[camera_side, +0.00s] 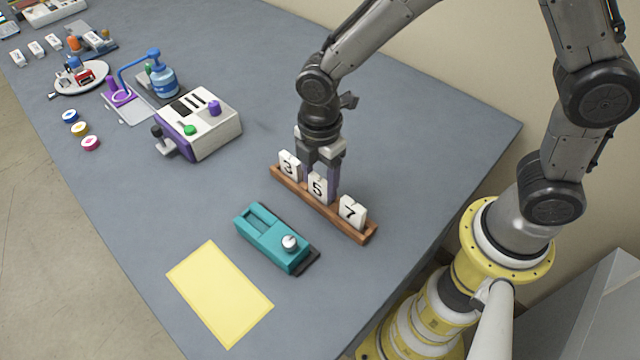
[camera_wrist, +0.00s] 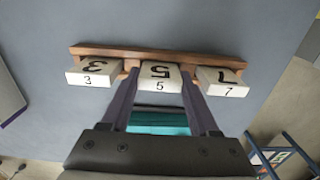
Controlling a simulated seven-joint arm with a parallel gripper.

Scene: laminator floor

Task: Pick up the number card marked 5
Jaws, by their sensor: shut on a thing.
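The number card marked 5 (camera_side: 317,188) is a white block with a black numeral, in the middle of a brown wooden rack (camera_side: 325,207). Card 3 (camera_side: 289,165) is to its left and card 7 (camera_side: 352,212) to its right in the side view. My gripper (camera_side: 321,180) points down at the card 5, its fingers on either side of it and shut on it. In the wrist view the card 5 (camera_wrist: 158,78) sits between my two fingers (camera_wrist: 158,90), with its lower edge at the rack. I cannot tell whether it is lifted at all.
A teal device with a knob (camera_side: 272,238) lies in front of the rack, and a yellow sheet (camera_side: 219,293) beyond it at the lower left. A white and purple machine (camera_side: 200,125) stands to the left. The grey table is clear behind the rack.

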